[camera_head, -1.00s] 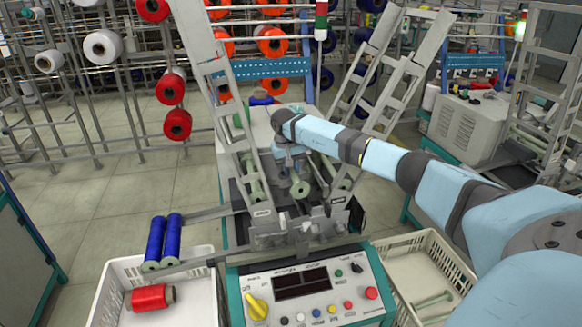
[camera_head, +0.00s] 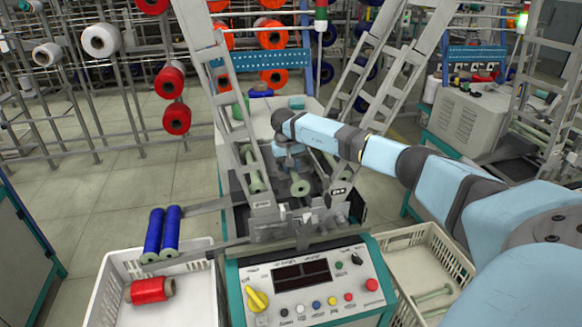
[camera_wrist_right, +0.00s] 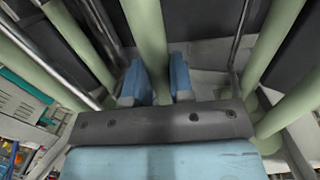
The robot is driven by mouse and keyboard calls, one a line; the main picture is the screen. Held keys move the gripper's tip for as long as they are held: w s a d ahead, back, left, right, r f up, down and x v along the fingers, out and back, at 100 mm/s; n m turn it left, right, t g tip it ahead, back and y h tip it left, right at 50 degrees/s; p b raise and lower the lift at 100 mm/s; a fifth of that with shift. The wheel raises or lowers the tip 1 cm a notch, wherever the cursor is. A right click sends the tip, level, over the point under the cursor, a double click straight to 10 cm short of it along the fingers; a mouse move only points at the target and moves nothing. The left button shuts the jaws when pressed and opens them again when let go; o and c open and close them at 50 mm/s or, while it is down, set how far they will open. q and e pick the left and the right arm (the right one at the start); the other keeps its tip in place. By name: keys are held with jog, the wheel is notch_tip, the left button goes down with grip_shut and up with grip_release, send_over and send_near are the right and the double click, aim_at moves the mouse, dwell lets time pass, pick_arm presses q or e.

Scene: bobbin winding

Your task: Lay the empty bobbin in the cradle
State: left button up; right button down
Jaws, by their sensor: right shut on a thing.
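My right gripper (camera_head: 292,168) reaches down into the middle of the winding machine and is shut on a pale green empty bobbin (camera_head: 300,188). In the right wrist view the bobbin (camera_wrist_right: 147,35) runs between the two blue fingers (camera_wrist_right: 164,82). The bobbin's round end faces the front of the machine. It is just behind the grey metal cradle parts (camera_head: 285,228), between the two ladder-like frames. I cannot tell whether it touches the cradle, because my wrist hides much of it. My left gripper is out of view.
Other green bobbins lie to the left (camera_head: 252,172) and right (camera_head: 330,163) of the held one. The control panel (camera_head: 300,297) is in front. A white crate (camera_head: 205,295) holds a red bobbin (camera_head: 150,290); two blue bobbins (camera_head: 162,232) lie by it. The right crate (camera_head: 440,240) holds green bobbins.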

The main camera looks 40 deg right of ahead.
jog(key=shift+f+b, duration=0.8)
jog(key=shift+f, duration=0.65)
jog(key=shift+f+b, duration=1.15)
jog(key=shift+f, duration=0.6)
jog(key=shift+f, duration=0.1)
jog(key=shift+f, duration=0.2)
jog(key=c, duration=0.9)
grip_release()
